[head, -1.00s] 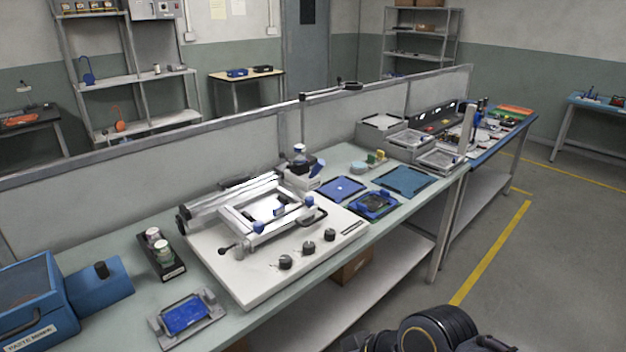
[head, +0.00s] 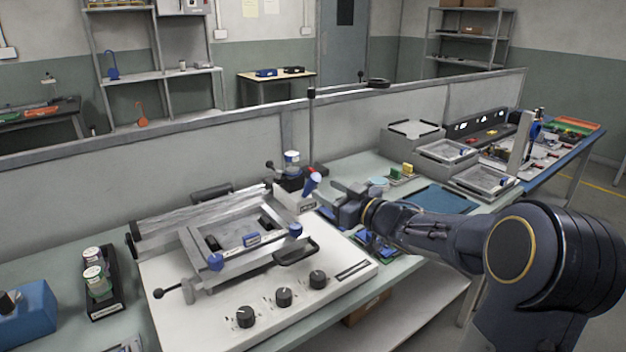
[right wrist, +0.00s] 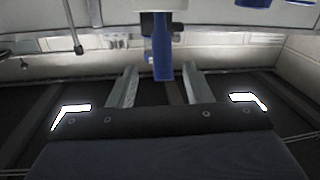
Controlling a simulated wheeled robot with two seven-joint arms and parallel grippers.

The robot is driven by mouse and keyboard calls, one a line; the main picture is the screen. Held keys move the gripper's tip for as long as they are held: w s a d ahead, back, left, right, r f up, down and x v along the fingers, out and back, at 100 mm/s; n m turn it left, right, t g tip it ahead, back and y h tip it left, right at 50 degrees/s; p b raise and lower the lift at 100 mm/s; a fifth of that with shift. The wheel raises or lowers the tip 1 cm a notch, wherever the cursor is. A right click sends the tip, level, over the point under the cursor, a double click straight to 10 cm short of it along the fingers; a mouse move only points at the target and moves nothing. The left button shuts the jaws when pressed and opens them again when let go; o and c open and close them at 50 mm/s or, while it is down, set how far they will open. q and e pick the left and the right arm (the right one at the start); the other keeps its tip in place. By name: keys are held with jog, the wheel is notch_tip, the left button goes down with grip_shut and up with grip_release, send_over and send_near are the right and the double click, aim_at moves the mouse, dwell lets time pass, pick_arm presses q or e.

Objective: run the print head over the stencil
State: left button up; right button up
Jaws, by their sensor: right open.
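The stencil printer (head: 340,290) stands on the bench with a silver frame around the stencil opening (head: 225,232). A long silver bar (head: 190,226), which may be the print head, lies across its back. Blue knobs and a black handle (head: 296,251) are on the near side of the frame. My right gripper (head: 332,203) is just right of the printer's back corner, by a blue-handled tool (head: 313,182). In the right wrist view, the gripper (right wrist: 160,80) is open; a blue handle (right wrist: 162,52) shows ahead, between the fingertips. My left gripper is out of view.
A black rack with jars (head: 101,285) and a blue box (head: 27,318) stand left of the printer. Grey trays (head: 450,150) stand at the back right. A low partition (head: 230,145) runs behind the bench. Dark knobs (head: 284,297) rise from the printer's front.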

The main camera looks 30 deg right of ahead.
aim_at(291, 180)
jog(key=shift+y, duration=0.3)
jog(key=x, duration=0.8)
jog(key=shift+a, duration=0.1)
grip_shut()
jog(key=shift+f, duration=0.1)
